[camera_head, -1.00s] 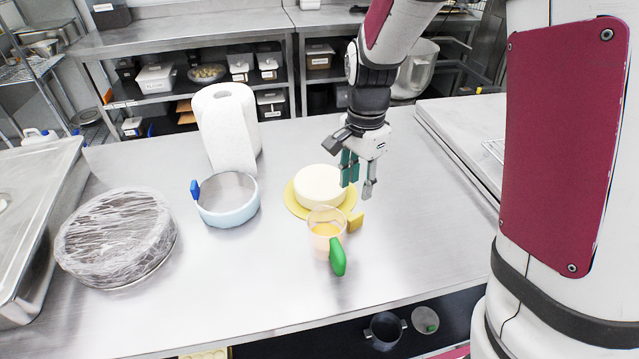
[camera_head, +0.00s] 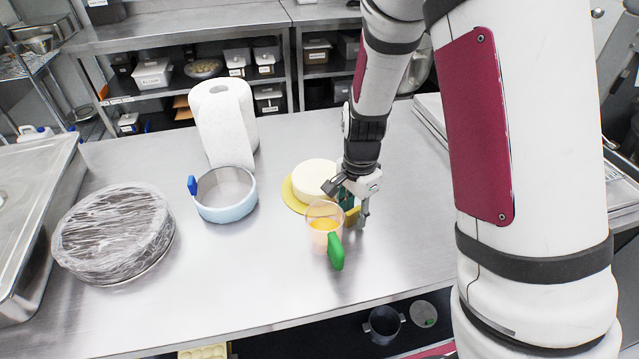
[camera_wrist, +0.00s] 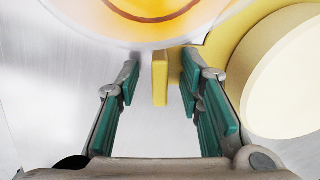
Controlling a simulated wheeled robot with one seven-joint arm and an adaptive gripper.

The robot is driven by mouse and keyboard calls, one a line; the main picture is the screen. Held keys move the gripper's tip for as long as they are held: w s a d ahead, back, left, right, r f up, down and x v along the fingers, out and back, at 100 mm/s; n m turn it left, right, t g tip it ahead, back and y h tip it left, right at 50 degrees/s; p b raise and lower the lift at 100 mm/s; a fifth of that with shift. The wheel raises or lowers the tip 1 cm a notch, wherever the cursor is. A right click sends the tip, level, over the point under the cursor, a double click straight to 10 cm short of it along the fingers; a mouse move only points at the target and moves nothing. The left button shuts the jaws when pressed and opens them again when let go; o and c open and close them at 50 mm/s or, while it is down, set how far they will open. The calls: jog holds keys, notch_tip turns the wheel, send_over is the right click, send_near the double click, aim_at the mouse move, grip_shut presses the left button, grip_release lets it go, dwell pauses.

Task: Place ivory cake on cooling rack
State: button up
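The ivory cake (camera_head: 313,178) is a low round cake on a yellow round board (camera_head: 291,199). In the wrist view the cake (camera_wrist: 290,85) is at the right, with the board's yellow rim (camera_wrist: 238,50) beside it. A yellow upright tab (camera_wrist: 160,76) at the board's edge stands between my fingertips. My gripper (camera_head: 355,211) is low at the board's right front side. In the wrist view my gripper (camera_wrist: 160,82) is open, with gaps on both sides of the tab. My arm hides much of the right side, and I cannot make out the cooling rack clearly.
A clear cup of orange content (camera_head: 321,226) with a green handle (camera_head: 335,252) stands close in front of the cake and gripper. A blue-handled pan (camera_head: 226,207), paper towel roll (camera_head: 222,125) and wrapped round item (camera_head: 112,235) stand left.

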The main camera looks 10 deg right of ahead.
grip_shut()
jog(key=shift+r, duration=0.1)
